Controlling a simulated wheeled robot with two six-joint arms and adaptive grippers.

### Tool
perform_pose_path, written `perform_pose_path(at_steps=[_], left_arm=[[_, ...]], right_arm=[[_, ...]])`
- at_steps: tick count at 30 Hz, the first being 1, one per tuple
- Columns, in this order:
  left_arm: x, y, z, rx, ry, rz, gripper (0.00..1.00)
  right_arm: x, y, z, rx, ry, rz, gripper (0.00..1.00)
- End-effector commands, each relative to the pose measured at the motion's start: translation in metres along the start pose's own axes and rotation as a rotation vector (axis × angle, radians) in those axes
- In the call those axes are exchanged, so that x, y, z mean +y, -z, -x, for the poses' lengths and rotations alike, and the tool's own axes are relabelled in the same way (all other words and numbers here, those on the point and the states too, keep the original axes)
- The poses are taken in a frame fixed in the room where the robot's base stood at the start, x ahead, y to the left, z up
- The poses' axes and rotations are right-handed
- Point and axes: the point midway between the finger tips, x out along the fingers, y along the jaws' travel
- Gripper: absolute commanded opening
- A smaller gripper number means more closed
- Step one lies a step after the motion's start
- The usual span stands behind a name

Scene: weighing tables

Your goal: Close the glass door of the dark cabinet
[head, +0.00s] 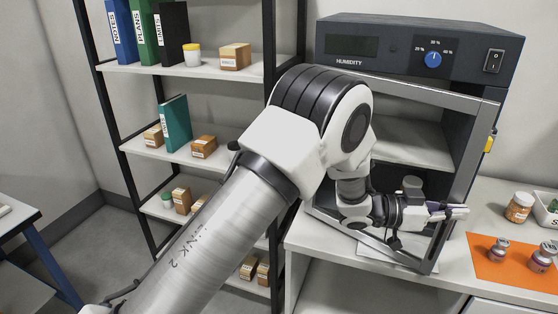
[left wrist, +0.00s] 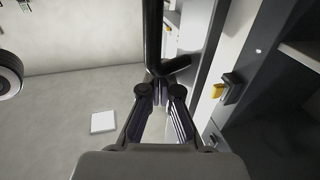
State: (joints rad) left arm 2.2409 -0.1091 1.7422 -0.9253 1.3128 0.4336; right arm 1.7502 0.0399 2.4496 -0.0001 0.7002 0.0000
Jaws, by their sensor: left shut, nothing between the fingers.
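The dark cabinet (head: 480,120) stands on the white table under a panel marked HUMIDITY. Its glass door has a grey frame (head: 420,93) and stands at an angle to the cabinet front, partly open. My left gripper (head: 462,211) is shut and empty, by the lower part of the door's free edge. My wrist and forearm hide part of the door and the cabinet inside. In the left wrist view, my shut fingers (left wrist: 161,92) are close to a black bar (left wrist: 154,35), with the grey door frame (left wrist: 205,75) to their right. I cannot tell whether they touch.
A yellow latch (head: 489,143) is on the cabinet's right side. To the right, an orange mat (head: 490,273) holds metal weights, with a jar (head: 519,207) behind it. An open shelf rack (head: 125,68) with binders and boxes stands at left.

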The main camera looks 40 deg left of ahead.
Motion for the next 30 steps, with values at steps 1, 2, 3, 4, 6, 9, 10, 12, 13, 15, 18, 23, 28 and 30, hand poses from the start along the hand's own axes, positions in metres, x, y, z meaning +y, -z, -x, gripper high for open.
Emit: perform_pose_path(at_steps=[1,2,3,4,6,9,10,12,13,15,18,23,28,30], left_arm=[[-0.01,-0.002,-0.009,0.001,0.041,-0.003,0.0],[-0.017,-0.002,-0.015,0.002,0.069,-0.003,0.0],[-0.027,-0.002,-0.022,0.002,0.103,-0.002,0.0],[-0.035,-0.003,-0.027,0.001,0.129,-0.002,0.0],[-0.052,-0.002,-0.037,0.002,0.184,-0.002,0.0],[-0.075,-0.002,-0.05,0.003,0.251,-0.001,0.0],[-0.081,-0.002,-0.053,0.002,0.269,-0.001,0.0],[-0.094,-0.002,-0.059,0.003,0.305,0.0,0.0],[-0.099,-0.002,-0.061,0.001,0.319,0.0,0.0],[-0.108,-0.001,-0.065,0.002,0.346,0.0,0.0],[-0.118,-0.001,-0.069,0.002,0.374,0.0,0.0],[-0.126,0.0,-0.071,0.001,0.396,0.0,0.0],[-0.128,0.001,-0.071,0.001,0.4,0.0,0.0],[-0.128,0.001,-0.071,0.001,0.4,0.0,0.0]], right_arm=[[0.0,0.0,-0.004,-0.001,0.0,0.0,0.99],[0.0,0.0,-0.005,-0.001,0.0,0.0,0.99],[0.0,0.0,-0.007,-0.001,0.0,0.0,0.99],[0.0,0.0,-0.008,-0.001,0.0,0.0,0.99],[0.0,-0.001,-0.011,-0.001,0.0,0.0,0.99],[0.0,-0.001,-0.015,-0.001,0.0,0.0,0.99],[0.0,-0.001,-0.017,-0.001,0.0,0.0,0.99],[0.0,-0.001,-0.019,-0.001,0.0,0.0,0.99],[0.0,-0.001,-0.02,-0.001,0.0,0.0,0.99],[0.0,0.0,-0.021,-0.001,0.0,0.0,0.99],[0.0,0.0,-0.023,-0.001,0.0,0.0,0.99],[0.0,0.0,-0.024,-0.001,0.0,0.0,0.99],[0.0,0.0,-0.023,-0.001,0.0,0.0,0.99],[0.0,0.0,-0.023,-0.001,0.0,0.0,0.99]])
